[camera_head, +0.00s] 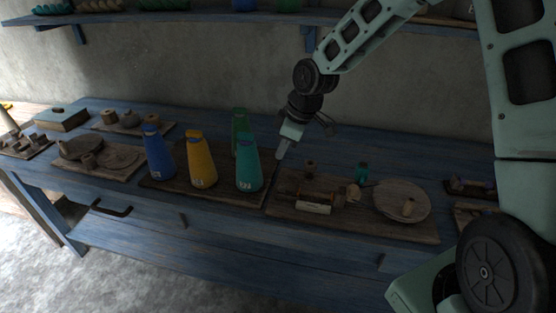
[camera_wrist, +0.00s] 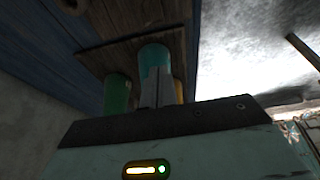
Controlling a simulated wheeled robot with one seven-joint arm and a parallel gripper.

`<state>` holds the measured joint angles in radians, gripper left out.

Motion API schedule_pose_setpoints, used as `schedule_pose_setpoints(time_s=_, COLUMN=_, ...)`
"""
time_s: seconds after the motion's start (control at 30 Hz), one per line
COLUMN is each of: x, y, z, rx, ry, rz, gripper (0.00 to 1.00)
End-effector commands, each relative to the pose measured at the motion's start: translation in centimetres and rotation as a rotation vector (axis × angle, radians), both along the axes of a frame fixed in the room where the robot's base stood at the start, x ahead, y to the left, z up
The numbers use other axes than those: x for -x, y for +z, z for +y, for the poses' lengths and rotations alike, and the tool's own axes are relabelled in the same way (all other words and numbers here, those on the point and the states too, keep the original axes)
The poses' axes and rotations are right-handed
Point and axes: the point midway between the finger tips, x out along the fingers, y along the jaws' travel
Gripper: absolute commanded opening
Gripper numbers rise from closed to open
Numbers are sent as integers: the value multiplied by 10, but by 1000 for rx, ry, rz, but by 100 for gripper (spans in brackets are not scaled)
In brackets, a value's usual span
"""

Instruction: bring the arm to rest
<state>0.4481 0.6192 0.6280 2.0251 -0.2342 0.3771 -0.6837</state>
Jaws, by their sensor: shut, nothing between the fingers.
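My gripper (camera_head: 281,153) is shut and empty. It hangs over the blue workbench, just right of the teal cone (camera_head: 249,172) in the head view. In the wrist view the shut fingers (camera_wrist: 157,94) show in front of the teal cone (camera_wrist: 154,58); whether they touch it I cannot tell. A green cone (camera_head: 240,122) stands behind the teal one, and it also shows in the wrist view (camera_wrist: 117,93). A yellow cone (camera_head: 201,160) and a blue cone (camera_head: 158,153) stand to the left on the same dark board (camera_head: 226,192).
A board (camera_head: 370,227) with a spool, small wooden pieces and a round disc (camera_head: 402,199) lies right of the cones. More boards with wooden items lie left. A blue shelf (camera_head: 200,17) runs along the wall above. The bench (camera_head: 190,232) has a clear front strip.

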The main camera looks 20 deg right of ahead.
Motion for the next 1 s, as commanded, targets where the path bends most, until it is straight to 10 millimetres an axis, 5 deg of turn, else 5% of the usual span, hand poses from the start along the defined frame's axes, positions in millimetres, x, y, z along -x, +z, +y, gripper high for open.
schedule_pose_setpoints(time_s=0.67, x=5, y=8, z=3, rx=4, ry=3, rz=4, gripper=0)
schedule_pose_setpoints(time_s=0.83, x=49, y=25, z=43, rx=47, ry=1, rz=61, gripper=0)
schedule_pose_setpoints(time_s=1.0, x=140, y=52, z=92, rx=121, ry=-55, rz=144, gripper=0)
